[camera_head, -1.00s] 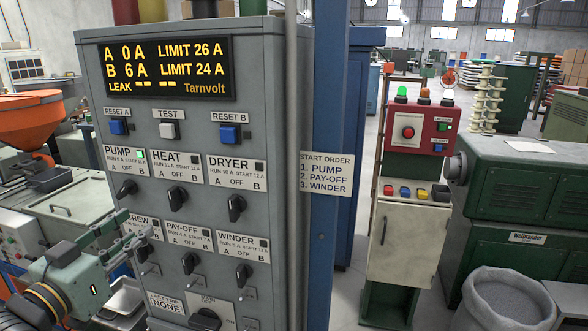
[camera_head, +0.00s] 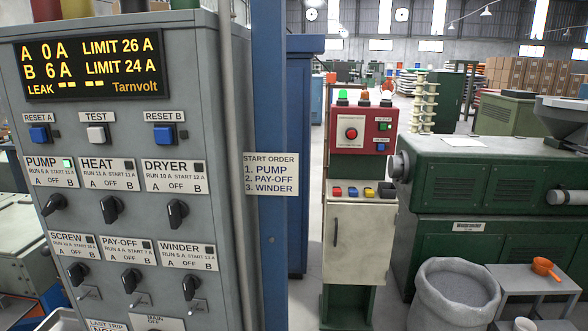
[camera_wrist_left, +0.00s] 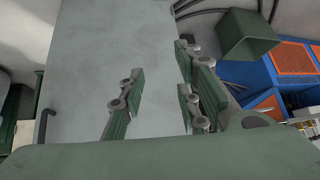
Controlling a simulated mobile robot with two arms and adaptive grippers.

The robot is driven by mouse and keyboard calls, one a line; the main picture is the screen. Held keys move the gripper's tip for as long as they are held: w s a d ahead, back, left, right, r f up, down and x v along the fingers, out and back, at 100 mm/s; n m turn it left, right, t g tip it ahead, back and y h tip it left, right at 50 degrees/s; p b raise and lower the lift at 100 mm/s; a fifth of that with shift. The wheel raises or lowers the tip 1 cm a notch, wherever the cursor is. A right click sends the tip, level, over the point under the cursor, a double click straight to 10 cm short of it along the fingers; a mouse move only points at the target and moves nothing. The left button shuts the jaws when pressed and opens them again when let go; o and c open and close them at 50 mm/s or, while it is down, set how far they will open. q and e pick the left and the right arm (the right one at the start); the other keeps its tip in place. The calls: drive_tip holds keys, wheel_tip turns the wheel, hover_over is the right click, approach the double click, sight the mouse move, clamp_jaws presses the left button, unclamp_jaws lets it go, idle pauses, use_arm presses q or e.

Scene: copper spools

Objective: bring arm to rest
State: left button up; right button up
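My left gripper (camera_wrist_left: 161,82) shows only in the left wrist view. Its green finger pads stand wide apart with nothing between them, over a plain pale grey surface (camera_wrist_left: 95,60). The head view shows no gripper. The grey control panel (camera_head: 225,130) fills the left of the head view. Its display (camera_head: 85,68) reads A 0 A, B 6 A. The PUMP lamp (camera_head: 67,163) is lit green, and the PUMP knob (camera_head: 53,205) is tilted. My right gripper is out of view.
A blue post (camera_head: 270,110) stands beside the panel. A red-topped control stand (camera_head: 363,130), a green machine (camera_head: 480,175) and a grey sack (camera_head: 455,295) are at right. The wrist view shows a green bin (camera_wrist_left: 243,38) and blue-and-orange boxes (camera_wrist_left: 262,75).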

use_arm(q)
drive_tip(key=s+d+f+m+g+h+b, duration=0.1)
drive_tip(key=s+d+f+m+g, duration=0.1)
drive_tip(key=s+d+f, duration=0.65)
drive_tip(key=s+d+f+m+g, duration=0.15)
drive_tip(key=s+d+f, duration=0.4)
drive_tip(key=s, duration=0.55)
drive_tip(key=s+d+f+m+g+h+b, duration=0.1)
drive_tip(key=s+d+f+m+g, duration=0.15)
drive_tip(key=s+d+f, duration=0.65)
drive_tip(key=n+t+h+b, duration=0.25)
drive_tip(key=t+b, duration=0.45)
drive_tip(key=t, duration=1.4)
approach(125, 285)
drive_tip(key=x, duration=0.2)
drive_tip(key=shift+y, duration=0.35)
drive_tip(key=shift+p+x, duration=0.8)
drive_tip(key=shift+x, duration=2.75)
drive_tip(key=shift+d+r, duration=0.1)
drive_tip(key=shift+d, duration=0.1)
